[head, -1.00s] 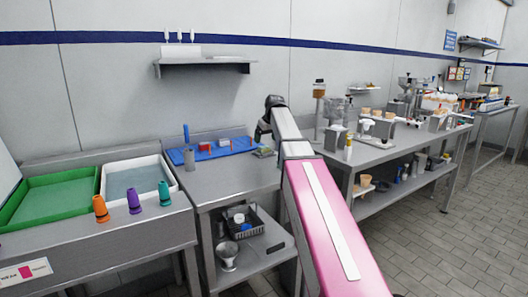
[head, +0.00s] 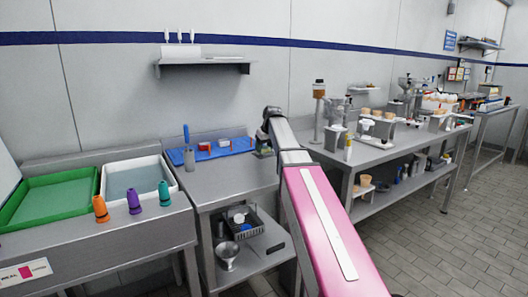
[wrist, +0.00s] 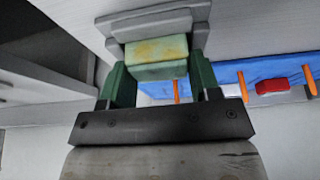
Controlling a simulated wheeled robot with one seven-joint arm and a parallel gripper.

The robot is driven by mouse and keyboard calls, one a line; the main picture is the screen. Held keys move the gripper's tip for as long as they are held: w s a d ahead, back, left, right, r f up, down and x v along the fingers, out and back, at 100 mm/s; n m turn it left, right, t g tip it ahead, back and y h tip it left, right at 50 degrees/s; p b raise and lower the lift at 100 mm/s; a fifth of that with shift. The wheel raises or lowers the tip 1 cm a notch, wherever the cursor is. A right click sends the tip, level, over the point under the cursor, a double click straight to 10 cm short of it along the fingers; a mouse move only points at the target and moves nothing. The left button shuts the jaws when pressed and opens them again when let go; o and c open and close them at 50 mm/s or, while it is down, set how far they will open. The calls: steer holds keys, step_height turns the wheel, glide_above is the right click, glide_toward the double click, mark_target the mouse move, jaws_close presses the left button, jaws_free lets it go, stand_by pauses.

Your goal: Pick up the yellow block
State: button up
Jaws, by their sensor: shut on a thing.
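The yellow block (wrist: 157,58), pale yellow with a greenish tint, sits between the two green fingers of my gripper (wrist: 158,76) in the wrist view. My gripper is shut on it, with a finger at each side. A grey stepped piece (wrist: 150,22) shows close behind the block; I cannot tell whether they touch. In the head view my gripper (head: 263,146) is low over the back right of the steel table (head: 235,185). The block cannot be made out clearly there.
A blue mat (head: 175,156) left of my gripper holds a red block (head: 204,146) and a white thing. A grey cylinder (head: 189,158) stands near it. Orange, purple and teal cones (head: 134,200) line the left counter. The table's front is clear.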

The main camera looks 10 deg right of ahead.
mark_target(264, 147)
steer(key=shift+r, duration=0.45)
step_height(264, 147, up, 4)
steer(key=shift+w+a+f, duration=0.1)
steer(key=shift+f, duration=0.05)
steer(key=a+r, duration=0.6)
steer(key=a, duration=0.5)
steer(key=shift+s+a+r, duration=0.25)
